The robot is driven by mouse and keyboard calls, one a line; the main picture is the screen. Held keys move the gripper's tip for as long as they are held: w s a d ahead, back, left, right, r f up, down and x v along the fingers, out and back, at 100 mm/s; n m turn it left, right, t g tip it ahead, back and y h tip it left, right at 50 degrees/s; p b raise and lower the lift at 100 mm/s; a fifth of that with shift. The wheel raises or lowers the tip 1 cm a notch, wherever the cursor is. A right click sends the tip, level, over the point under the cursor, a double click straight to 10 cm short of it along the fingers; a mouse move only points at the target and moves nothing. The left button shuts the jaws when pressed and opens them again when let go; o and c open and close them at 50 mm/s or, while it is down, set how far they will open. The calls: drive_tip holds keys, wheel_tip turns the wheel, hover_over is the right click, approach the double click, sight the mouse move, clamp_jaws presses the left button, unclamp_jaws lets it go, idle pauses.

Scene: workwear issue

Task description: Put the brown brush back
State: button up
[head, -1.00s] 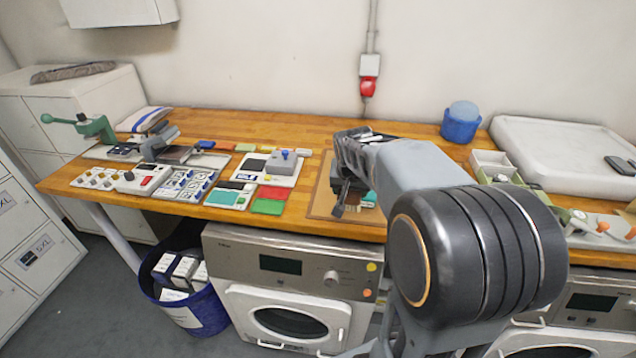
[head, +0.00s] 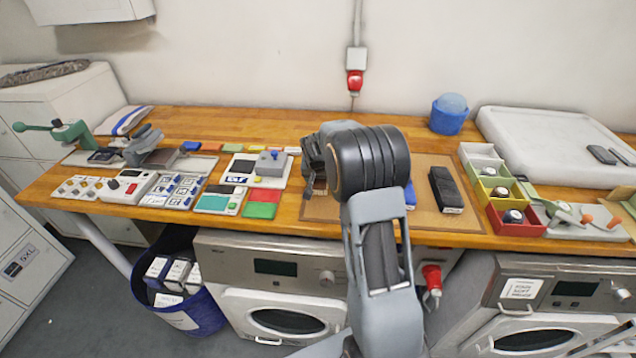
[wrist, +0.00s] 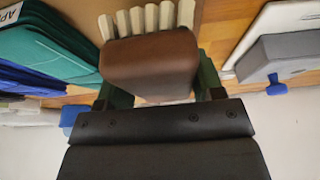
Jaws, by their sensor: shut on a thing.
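The brown brush (wrist: 150,66) is in the wrist view, a brown block with cream bristle tufts along its far edge. My gripper (wrist: 162,80) is shut on it, with a dark green finger at either side. In the head view my gripper (head: 314,168) is over the left part of a brown mat (head: 434,226); my arm hides much of it, and I cannot make out the brush clearly there. Whether the brush touches the surface below, I cannot tell. A black brush-like block (head: 446,190) lies on the mat's right side.
Teal (wrist: 45,55) and blue (wrist: 25,82) flat pieces lie close to the left of the brush in the wrist view. A grey device with a blue knob (head: 270,163) stands left of the mat. Small bins (head: 515,222) and a blue tub (head: 449,115) are to the right.

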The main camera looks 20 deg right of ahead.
drive_tip(key=shift+w+f, duration=0.35)
drive_tip(key=shift+f, duration=0.1)
drive_tip(key=shift+d+f, duration=0.1)
drive_tip(key=shift+f, duration=1.45)
drive_tip(key=shift+f, duration=0.1)
drive_tip(key=shift+f, duration=0.15)
drive_tip(key=o, duration=1)
drive_tip(key=shift+o, duration=0.2)
